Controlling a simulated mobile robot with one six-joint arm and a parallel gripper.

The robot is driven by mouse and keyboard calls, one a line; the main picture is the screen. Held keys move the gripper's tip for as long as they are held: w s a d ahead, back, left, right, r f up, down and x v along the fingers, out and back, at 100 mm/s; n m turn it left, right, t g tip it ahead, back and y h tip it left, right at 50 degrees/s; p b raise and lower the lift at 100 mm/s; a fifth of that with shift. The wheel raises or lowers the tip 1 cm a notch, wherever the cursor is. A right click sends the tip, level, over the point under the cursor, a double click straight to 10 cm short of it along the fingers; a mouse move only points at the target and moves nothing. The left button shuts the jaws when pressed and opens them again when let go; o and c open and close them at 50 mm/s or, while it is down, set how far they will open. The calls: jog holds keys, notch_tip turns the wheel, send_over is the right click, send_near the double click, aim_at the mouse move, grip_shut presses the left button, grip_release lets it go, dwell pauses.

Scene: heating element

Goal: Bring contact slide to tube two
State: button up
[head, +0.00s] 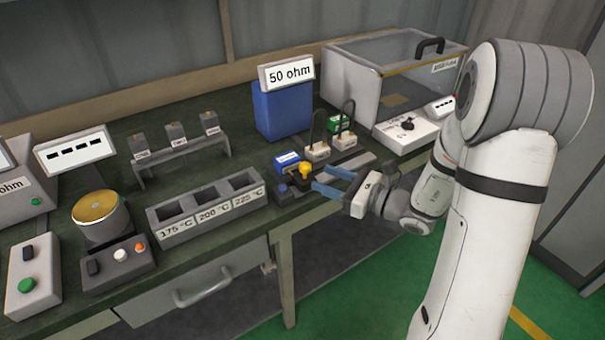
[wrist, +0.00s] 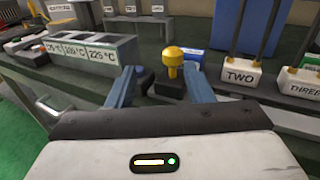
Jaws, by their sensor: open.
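What I take to be the contact slide is a yellow knob (head: 305,170) on a dark block, low on the bench; the knob (wrist: 174,58) also shows in the wrist view. My gripper (head: 324,180) is open, its blue fingers pointing at the slide. In the wrist view my gripper (wrist: 163,80) has one finger on each side of the knob's line, and I see no grip on it. The block labelled TWO (wrist: 240,76), with dark upright rods, stands to the right of the knob. The block labelled THREE (wrist: 299,84) is further right.
A triple block marked 175, 200 and 225 °C (head: 208,205) stands left of the slide. A blue 50 ohm box (head: 283,108) stands behind. A small blue box (head: 287,160) is close behind the knob. A clear-lidded case (head: 390,80) is at the back right.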

aim_at(310, 170)
jog(key=shift+w+d+f+m+t, duration=0.1)
jog(key=shift+w+f+m+t, duration=0.35)
jog(key=shift+w, duration=0.25)
jog(key=x, duration=0.7)
grip_shut()
